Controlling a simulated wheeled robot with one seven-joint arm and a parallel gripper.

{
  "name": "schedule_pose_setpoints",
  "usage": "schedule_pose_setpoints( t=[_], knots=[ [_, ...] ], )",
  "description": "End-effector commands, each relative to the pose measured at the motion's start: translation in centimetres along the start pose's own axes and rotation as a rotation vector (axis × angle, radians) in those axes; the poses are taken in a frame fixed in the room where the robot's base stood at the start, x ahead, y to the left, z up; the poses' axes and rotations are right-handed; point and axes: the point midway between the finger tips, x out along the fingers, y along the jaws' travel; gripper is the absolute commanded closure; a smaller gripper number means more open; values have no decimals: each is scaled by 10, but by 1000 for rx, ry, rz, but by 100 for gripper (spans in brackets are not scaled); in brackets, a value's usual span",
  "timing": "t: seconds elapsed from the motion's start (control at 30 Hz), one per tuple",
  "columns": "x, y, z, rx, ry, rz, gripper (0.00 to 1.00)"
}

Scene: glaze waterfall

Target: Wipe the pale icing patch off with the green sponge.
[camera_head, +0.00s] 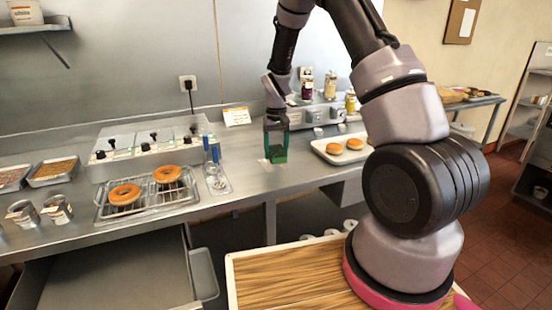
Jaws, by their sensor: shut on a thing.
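My gripper (276,143) points down over the steel counter and is shut on the green sponge (279,156). The sponge is a small dark green block between the fingers, low over the counter. A pale icing patch (264,161) shows as a thin light edge at the left of the sponge; the rest of it is hidden behind the sponge and gripper. I cannot tell whether the sponge touches the patch.
A wire rack (146,197) with two glazed donuts stands to the left, beside a small clear tray (217,182) with blue-handled tools. A white tray (325,156) with donuts is to the right. A control box (150,147) and jars (330,85) stand behind.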

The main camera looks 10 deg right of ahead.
Motion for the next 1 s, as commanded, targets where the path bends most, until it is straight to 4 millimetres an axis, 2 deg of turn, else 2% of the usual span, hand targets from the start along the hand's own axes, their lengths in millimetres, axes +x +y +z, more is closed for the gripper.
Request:
schedule_pose_setpoints(
  t=[0.3,1.0],
  knots=[
    [-26,1,1,3,1,0,100],
    [-26,0,4,-13,0,0,100]
  ],
)
